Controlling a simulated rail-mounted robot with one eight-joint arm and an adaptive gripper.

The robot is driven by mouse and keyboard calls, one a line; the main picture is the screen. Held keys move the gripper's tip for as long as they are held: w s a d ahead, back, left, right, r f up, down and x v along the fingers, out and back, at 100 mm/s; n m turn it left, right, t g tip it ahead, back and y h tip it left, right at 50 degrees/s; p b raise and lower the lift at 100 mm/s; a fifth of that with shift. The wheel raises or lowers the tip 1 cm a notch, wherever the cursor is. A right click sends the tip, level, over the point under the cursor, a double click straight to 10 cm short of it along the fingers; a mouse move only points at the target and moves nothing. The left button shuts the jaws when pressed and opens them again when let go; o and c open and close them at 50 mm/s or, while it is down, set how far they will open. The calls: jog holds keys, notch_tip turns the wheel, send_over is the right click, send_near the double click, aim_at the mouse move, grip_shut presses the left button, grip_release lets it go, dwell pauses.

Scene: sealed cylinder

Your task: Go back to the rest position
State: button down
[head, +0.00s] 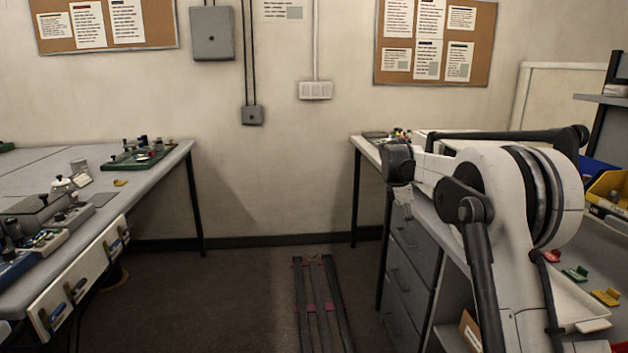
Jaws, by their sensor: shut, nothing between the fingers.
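My arm (500,185) stands folded in the right part of the head view, over the right-hand bench. Its white rounded housing and black links fill much of that side. A dark joint block (398,160) of my arm shows at its left end, with a small pale part under it. I cannot make out any gripper fingers, and no held object shows. The lower part of the arm runs out of the bottom of the picture.
A left bench (150,165) carries a green tray (138,158) and small devices. The right bench has grey drawers (405,270); red, green and yellow pieces (605,297) lie by my arm. A dark floor rail (320,310) runs between the benches, with clear floor around it.

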jog(key=s+a+r+m+t+y+p, duration=0.1)
jog(key=s+a+r+m, duration=0.15)
jog(key=s+r, duration=0.4)
jog(key=s+a+r+m+t, duration=0.1)
jog(key=s+r+m, duration=0.2)
jog(key=s, duration=0.7)
jog(key=s+a+r+m+t+y+p, duration=0.1)
jog(key=s+a+r+m, duration=0.1)
jog(key=s+r, duration=0.45)
jog(key=s+a+f+m+t, duration=0.1)
jog(key=s+f+m, duration=0.2)
jog(key=s, duration=0.6)
jog(key=s+a+f+m+t+y+p, duration=0.1)
jog(key=s+a+f+m, duration=0.1)
jog(key=s, duration=0.7)
jog(key=s+a+f+m, duration=0.2)
jog(key=s+f+m, duration=0.2)
jog(key=s, duration=0.6)
jog(key=shift+t+y+p, duration=0.3)
jog(key=shift+t+y, duration=0.1)
jog(key=shift+d, duration=0.1)
